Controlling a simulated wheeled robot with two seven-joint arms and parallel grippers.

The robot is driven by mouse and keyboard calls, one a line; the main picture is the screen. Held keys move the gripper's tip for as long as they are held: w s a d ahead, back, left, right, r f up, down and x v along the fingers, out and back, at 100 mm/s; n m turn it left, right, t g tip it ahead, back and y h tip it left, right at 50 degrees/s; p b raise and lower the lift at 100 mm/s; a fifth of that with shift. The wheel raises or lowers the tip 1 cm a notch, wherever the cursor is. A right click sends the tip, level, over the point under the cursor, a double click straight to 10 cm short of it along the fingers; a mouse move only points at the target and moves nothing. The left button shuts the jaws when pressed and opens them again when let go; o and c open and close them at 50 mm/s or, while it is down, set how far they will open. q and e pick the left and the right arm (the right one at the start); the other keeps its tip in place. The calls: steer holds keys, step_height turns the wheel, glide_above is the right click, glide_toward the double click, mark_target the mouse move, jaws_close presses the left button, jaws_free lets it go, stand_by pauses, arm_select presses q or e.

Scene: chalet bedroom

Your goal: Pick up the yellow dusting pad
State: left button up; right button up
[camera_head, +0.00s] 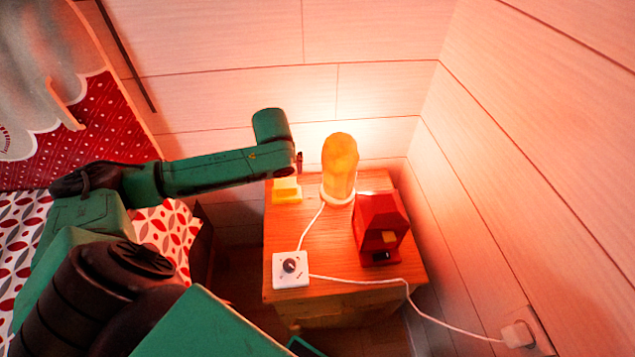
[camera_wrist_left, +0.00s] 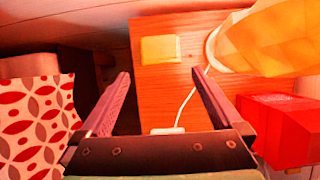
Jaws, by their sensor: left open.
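The yellow dusting pad (camera_head: 287,196) lies at the back left corner of the wooden nightstand (camera_head: 325,240). It also shows in the left wrist view (camera_wrist_left: 160,49), flat on the wood near the top. My left gripper (camera_wrist_left: 161,75) is open and empty, its two purple-grey fingers spread. The pad appears beyond the fingertips and between their lines, not touched by them. In the head view my left arm reaches from the left to near the pad, and its gripper is mostly hidden there. My right gripper is not in view.
A glowing orange lamp (camera_head: 340,165) stands right of the pad. A red box-like object (camera_head: 380,228) stands at the nightstand's right. A white switch box (camera_head: 290,269) sits front left, with white cords crossing the top. A patterned bed (camera_head: 165,235) is at left; walls close the back and right.

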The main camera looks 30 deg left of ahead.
mark_target(285, 184)
arm_select(q)
steer(key=b+x, duration=0.3)
steer(key=x, duration=1.1)
steer(key=shift+w+a+f, duration=0.15)
steer(key=shift+w+f, duration=0.1)
steer(key=shift+r, duration=0.1)
steer(key=c, duration=1.1)
steer(key=shift+r, duration=0.1)
step_height(285, 184, up, 20)
steer(key=p, duration=0.3)
